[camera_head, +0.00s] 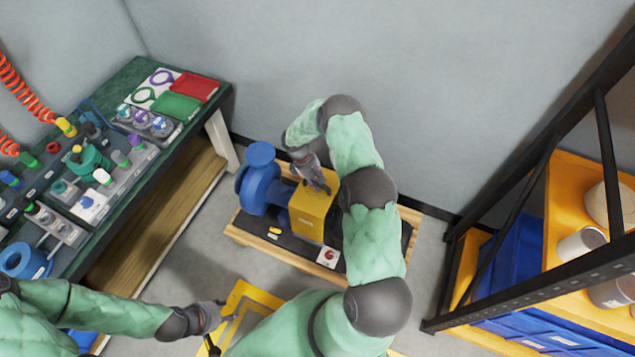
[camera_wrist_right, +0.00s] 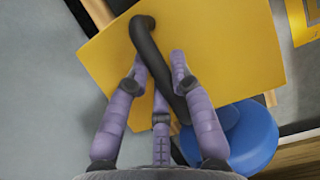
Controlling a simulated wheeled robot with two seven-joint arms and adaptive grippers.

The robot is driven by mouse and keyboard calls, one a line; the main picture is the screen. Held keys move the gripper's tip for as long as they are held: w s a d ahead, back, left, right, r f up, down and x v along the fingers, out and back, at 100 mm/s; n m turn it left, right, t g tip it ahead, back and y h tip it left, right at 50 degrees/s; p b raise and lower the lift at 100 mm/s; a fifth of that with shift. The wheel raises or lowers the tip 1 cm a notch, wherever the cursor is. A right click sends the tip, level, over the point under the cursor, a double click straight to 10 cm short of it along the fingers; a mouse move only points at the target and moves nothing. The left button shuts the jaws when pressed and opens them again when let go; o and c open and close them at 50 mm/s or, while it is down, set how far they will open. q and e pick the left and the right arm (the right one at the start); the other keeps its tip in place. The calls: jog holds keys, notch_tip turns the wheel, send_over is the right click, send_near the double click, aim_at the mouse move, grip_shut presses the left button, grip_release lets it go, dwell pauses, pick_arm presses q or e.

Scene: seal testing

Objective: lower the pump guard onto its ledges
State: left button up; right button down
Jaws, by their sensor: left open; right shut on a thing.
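The pump guard (camera_head: 308,215) is a yellow box over the shaft side of the blue pump (camera_head: 256,190), above the pump's dark base (camera_head: 292,246). It also shows in the right wrist view (camera_wrist_right: 225,55), with a dark bar handle (camera_wrist_right: 143,32) across its top. My right gripper (camera_head: 322,184) is above the guard, shut on this handle; its fingers (camera_wrist_right: 160,68) lie either side of the bar. The ledges are hidden, and I cannot tell whether the guard touches them. My left gripper (camera_head: 216,322) is open and empty, low at left, away from the pump.
The pump base stands on a wooden pallet (camera_head: 270,256) on the floor. A red button box (camera_head: 328,257) sits at its front edge. A green workbench (camera_head: 130,78) with several parts is at left. A dark-framed rack (camera_head: 605,150) stands at right. The wall is close behind.

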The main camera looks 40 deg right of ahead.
jog(key=shift+f, duration=1.9)
dwell(1.4)
jog(key=c, duration=1)
grip_release()
jog(key=shift+r+p, duration=2.65)
jog(key=shift+r, duration=1.85)
